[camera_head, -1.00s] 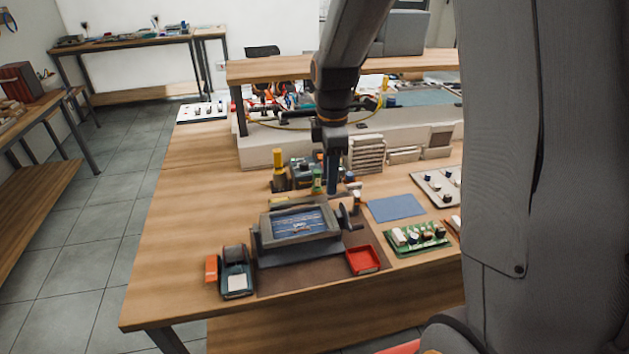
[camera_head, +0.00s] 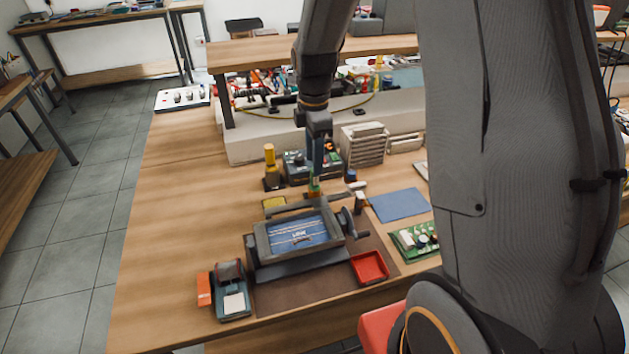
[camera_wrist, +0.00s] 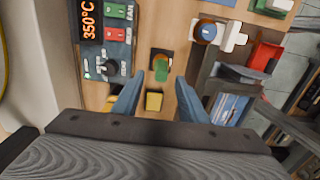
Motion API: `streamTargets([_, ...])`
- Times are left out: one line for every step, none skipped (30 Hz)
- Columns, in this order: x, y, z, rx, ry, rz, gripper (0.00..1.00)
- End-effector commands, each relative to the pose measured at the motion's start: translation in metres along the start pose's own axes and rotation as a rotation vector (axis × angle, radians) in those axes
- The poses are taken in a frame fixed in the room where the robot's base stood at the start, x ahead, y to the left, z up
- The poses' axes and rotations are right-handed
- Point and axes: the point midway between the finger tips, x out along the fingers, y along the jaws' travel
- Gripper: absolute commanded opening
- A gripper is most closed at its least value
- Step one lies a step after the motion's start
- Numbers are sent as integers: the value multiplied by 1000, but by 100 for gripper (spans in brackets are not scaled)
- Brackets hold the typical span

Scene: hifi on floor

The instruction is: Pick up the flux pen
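A small upright green object, which looks like the flux pen (camera_head: 314,186), stands on the workbench behind the framed board holder (camera_head: 297,235). In the wrist view its green top (camera_wrist: 161,70) shows above a dark square base, between my fingertips in the picture. My gripper (camera_head: 318,158) points down just above and behind it, partly overlapping it in the head view. In the wrist view my gripper (camera_wrist: 158,82) is open, with one blue finger on each side and nothing held. I cannot tell the exact height gap.
A soldering station (camera_wrist: 107,40) reading 350°C and a yellow-handled iron stand (camera_head: 270,165) are close by. A yellow pad (camera_head: 274,202) lies near the pen.

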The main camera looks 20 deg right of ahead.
Motion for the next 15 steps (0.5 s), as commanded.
streamTargets([4, -2, 0, 0, 0, -5, 39])
streamTargets([8, -2, 0, 0, 0, -5, 39])
streamTargets([13, -3, 0, 1, 0, -5, 39])
streamTargets([17, -3, 0, 1, 0, -6, 39])
streamTargets([20, -3, 0, 1, 0, -5, 39])
streamTargets([25, -4, 1, 2, 0, -5, 39])
streamTargets([29, -3, 1, 2, 0, -5, 39])
streamTargets([32, -3, 1, 2, 0, -4, 39])
streamTargets([37, -3, 1, 2, 0, -4, 39])
streamTargets([39, -3, 1, 2, 0, -4, 39])
streamTargets([41, -3, 1, 2, 0, -3, 39])
streamTargets([43, -2, 1, 2, 0, -2, 39])
streamTargets([45, -2, 1, 2, 0, -1, 39])
streamTargets([46, -2, 1, 2, 0, -1, 39])
streamTargets([46, -2, 1, 2, 0, -1, 39])
